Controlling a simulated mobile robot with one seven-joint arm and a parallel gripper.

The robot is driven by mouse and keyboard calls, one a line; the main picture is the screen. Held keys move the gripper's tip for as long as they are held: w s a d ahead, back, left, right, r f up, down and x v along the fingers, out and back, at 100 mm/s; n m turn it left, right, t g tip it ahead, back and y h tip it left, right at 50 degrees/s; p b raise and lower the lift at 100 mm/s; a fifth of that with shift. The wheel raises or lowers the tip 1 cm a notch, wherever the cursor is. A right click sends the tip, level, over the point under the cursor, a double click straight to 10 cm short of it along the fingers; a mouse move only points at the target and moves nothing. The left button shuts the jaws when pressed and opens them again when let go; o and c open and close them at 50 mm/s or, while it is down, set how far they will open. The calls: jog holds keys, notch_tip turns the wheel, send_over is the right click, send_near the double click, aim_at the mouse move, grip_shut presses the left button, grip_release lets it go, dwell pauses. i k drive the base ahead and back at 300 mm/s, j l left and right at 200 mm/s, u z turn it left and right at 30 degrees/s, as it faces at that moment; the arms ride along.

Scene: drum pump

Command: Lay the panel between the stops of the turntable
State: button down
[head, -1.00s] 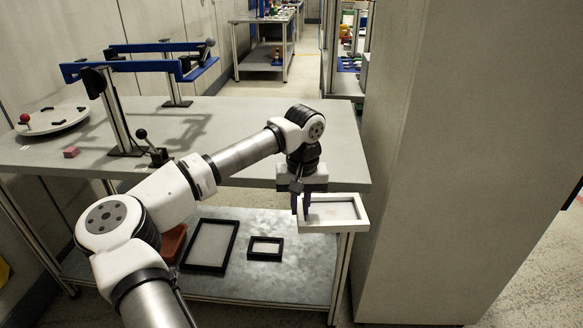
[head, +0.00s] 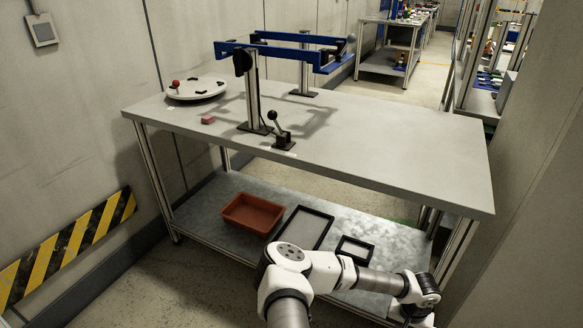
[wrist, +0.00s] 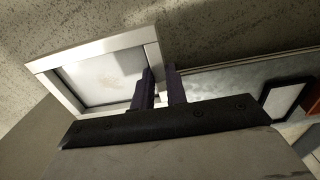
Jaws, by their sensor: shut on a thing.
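The turntable (head: 196,88) is a round white disc at the far left of the table top, with dark stops and a red knob on it. The panel (wrist: 105,76) is a pale sheet in a white frame. In the wrist view my gripper (wrist: 160,80) is shut on the right side of its frame, and the panel extends to the left of the fingers. In the head view my arm reaches to the bottom right, low beside the table; gripper and panel are out of that picture.
The table (head: 400,150) carries a blue-railed stand (head: 253,95), a black-knobbed lever (head: 280,130) and a pink block (head: 208,120). Its lower shelf (head: 380,245) holds a red-brown bin (head: 256,214) and two black frames (head: 306,230) (head: 355,248). A grey wall or column (head: 530,200) stands at right.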

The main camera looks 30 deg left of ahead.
aim_at(197, 86)
jog(key=i+j, duration=0.15)
jog(key=j, duration=0.25)
jog(key=i+j+u, duration=0.1)
jog(key=j, duration=0.35)
jog(key=i+j+u, duration=0.1)
jog(key=j, duration=0.3)
jog(key=i+j, duration=0.3)
jog(key=j+u, duration=0.05)
